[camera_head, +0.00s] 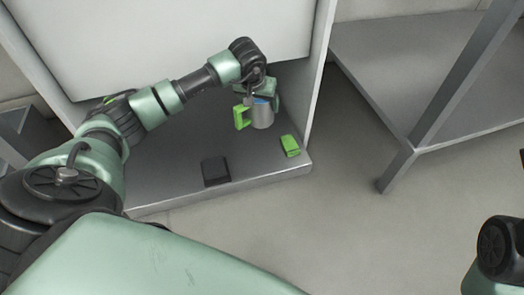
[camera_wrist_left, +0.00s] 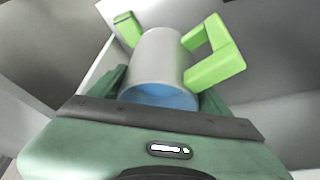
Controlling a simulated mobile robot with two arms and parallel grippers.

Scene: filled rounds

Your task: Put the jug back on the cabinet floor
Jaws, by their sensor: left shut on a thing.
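The jug (camera_head: 262,117) is a grey cylinder with a square green handle (camera_head: 241,117) and blue contents (camera_wrist_left: 160,96). My left gripper (camera_head: 259,95) is shut on the jug near its top, inside the cabinet. The jug looks about upright, over the cabinet floor (camera_head: 178,150). I cannot tell whether its base touches the floor. In the left wrist view the jug (camera_wrist_left: 158,58) sits between the fingers, with the handle to the right. Only part of my right arm shows at the lower right; its gripper is out of view.
A small green block (camera_head: 290,146) lies on the cabinet floor near the front right corner. A black block (camera_head: 215,171) lies near the front edge. The cabinet's right wall (camera_head: 318,75) stands close to the jug. A grey shelf unit (camera_head: 420,60) stands to the right.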

